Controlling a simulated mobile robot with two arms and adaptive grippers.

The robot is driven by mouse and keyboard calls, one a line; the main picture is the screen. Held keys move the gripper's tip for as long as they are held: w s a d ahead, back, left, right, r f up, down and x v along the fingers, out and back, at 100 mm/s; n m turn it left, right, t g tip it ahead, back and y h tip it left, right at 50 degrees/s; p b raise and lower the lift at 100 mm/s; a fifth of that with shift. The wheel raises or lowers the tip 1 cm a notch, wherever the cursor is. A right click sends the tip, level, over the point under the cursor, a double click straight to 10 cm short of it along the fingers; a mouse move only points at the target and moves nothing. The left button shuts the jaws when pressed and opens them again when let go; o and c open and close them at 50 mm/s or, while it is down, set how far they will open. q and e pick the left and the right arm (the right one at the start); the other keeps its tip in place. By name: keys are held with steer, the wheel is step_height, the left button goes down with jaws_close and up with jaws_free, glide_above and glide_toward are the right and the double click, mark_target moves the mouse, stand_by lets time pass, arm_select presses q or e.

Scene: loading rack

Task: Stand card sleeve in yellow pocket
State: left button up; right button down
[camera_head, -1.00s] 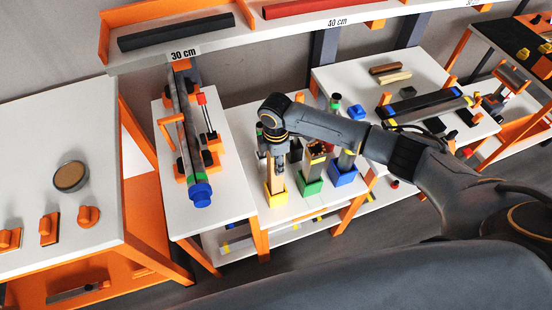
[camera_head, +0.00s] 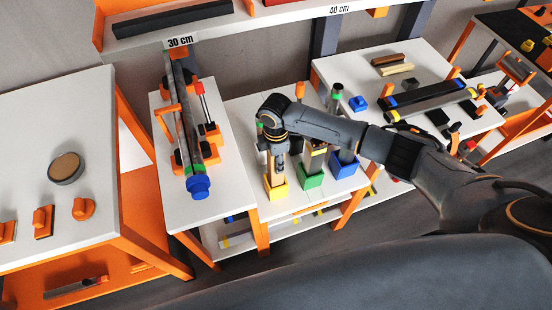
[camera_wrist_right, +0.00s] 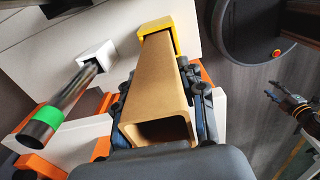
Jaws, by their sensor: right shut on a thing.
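The card sleeve (camera_wrist_right: 165,85) is a tan, hollow, square tube. My right gripper (camera_head: 279,146) is shut on its upper part; in the right wrist view the finger pads press its two sides. The sleeve looks upright in the head view, mostly hidden by the gripper. The yellow pocket (camera_head: 275,190) stands at the front of the white table, directly below. In the right wrist view the sleeve's far end meets the yellow pocket (camera_wrist_right: 154,26) and seems to be within its rim; depth is hidden. My left gripper (camera_wrist_right: 284,98) shows small at the right, finger gap unclear.
Green (camera_head: 310,179) and blue (camera_head: 344,166) pockets stand right of the yellow one, with upright pieces in them. A long tube with a blue end (camera_head: 198,187) lies on the table to the left. In the wrist view a green-banded tube (camera_wrist_right: 44,120) stands near the sleeve.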

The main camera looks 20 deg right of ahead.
steer(key=c, duration=0.7)
jaws_free()
step_height(320, 180, up, 12)
